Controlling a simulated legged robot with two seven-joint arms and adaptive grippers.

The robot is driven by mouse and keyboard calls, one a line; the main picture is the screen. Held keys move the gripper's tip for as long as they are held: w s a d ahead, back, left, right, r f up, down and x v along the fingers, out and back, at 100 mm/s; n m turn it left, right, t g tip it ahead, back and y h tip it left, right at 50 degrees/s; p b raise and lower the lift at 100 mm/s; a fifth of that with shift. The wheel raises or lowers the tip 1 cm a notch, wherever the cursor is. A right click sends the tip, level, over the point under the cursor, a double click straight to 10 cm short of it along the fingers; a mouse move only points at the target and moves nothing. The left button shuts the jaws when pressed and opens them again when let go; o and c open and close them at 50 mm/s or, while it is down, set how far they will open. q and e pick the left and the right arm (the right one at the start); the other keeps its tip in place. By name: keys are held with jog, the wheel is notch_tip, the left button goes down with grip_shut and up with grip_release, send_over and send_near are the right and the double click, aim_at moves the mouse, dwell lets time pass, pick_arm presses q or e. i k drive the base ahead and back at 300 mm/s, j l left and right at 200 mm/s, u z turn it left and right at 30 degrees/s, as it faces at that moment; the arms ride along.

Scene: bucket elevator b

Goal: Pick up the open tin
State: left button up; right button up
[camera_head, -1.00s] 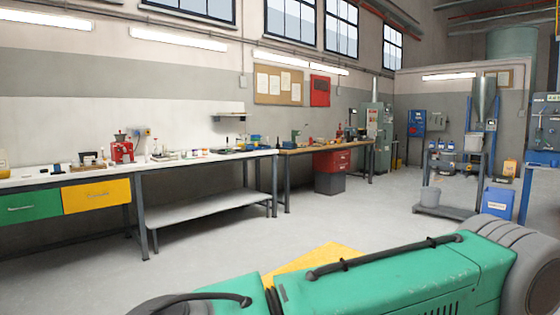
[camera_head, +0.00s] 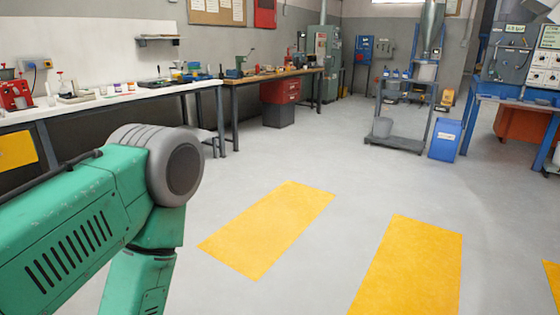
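I cannot make out an open tin in this view. Many small items stand on the white workbench (camera_head: 140,95) at the left and on the wooden-topped bench (camera_head: 275,76) behind it, too small to tell apart. Neither gripper is in view. A green and grey part of my own body fills the lower left and hides part of the white bench's front and the floor below it.
Yellow floor markings (camera_head: 268,228) lie on the clear grey floor. A red cabinet (camera_head: 279,101) stands under the wooden bench.

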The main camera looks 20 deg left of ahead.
aim_at(103, 89)
jog(key=i+j+u, duration=0.65)
jog(key=i+u, duration=0.2)
jog(key=i+j+u, duration=0.1)
jog(key=i+u, duration=0.35)
jog(key=i, duration=2.3)
jog(key=i+u, duration=0.15)
jog(key=i, duration=0.3)
jog(key=i+l+u, duration=0.15)
jog(key=i, duration=0.3)
jog(key=i+u, duration=0.15)
jog(key=i, duration=0.35)
jog(key=i+l+u, duration=0.15)
jog(key=i, duration=0.25)
jog(key=l, duration=0.1)
